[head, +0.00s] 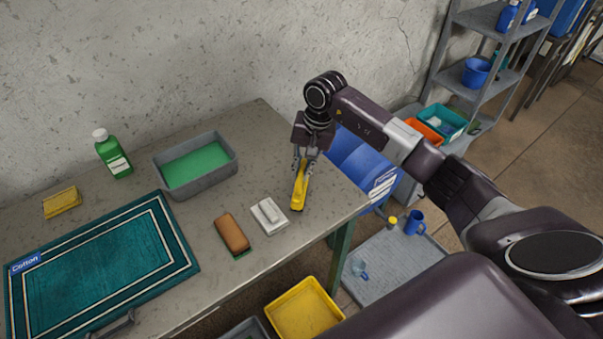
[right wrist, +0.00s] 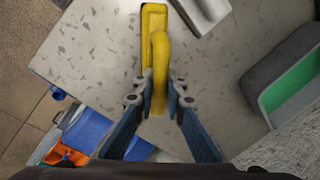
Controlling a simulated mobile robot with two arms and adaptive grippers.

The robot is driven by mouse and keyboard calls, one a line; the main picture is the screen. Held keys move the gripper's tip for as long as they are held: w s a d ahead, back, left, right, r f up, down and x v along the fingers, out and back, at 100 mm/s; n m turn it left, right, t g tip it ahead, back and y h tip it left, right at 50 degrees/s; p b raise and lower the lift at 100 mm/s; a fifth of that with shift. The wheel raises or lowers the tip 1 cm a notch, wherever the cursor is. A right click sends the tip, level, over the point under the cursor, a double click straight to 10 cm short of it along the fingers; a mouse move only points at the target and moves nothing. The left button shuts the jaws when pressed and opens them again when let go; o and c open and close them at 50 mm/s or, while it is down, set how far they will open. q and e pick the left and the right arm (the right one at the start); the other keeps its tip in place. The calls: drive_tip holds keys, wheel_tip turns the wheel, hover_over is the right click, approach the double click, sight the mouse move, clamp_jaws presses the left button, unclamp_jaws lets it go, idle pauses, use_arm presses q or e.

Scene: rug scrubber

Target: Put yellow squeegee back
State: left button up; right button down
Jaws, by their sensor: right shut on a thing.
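The yellow squeegee (head: 299,188) is at the right end of the grey table, beside a white block-like tool. My right gripper (head: 301,158) is above its near-wall end, pointing down, with its fingers closed around the yellow handle. In the right wrist view the squeegee (right wrist: 158,45) runs away from the fingertips (right wrist: 160,95), and a dark edge shows along it on the tabletop. The squeegee is at or just above the surface; I cannot tell whether it touches. My left gripper is not in view.
A white tool (head: 268,215) and a brown brush (head: 232,234) lie left of the squeegee. A grey tub (head: 230,172) with green inside, a green bottle (head: 114,155), a yellow sponge (head: 62,202) and a teal rug (head: 100,270) occupy the table (head: 262,118). A yellow bin (head: 304,310) stands below.

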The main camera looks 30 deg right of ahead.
wheel_tip(320, 180, down, 2)
drive_tip(key=shift+f, duration=0.15)
drive_tip(key=shift+f, duration=0.2)
drive_tip(key=c, duration=2)
unclamp_jaws()
drive_tip(key=shift+o, duration=0.2)
drive_tip(key=shift+r, duration=0.1)
drive_tip(key=shift+r+p, duration=0.15)
drive_tip(key=shift+p, duration=0.15)
wheel_tip(320, 180, up, 12)
drive_tip(key=s+d+b, duration=0.1)
drive_tip(key=b, duration=0.2)
drive_tip(key=shift+s+d+f, duration=0.2)
drive_tip(key=shift+d, duration=0.2)
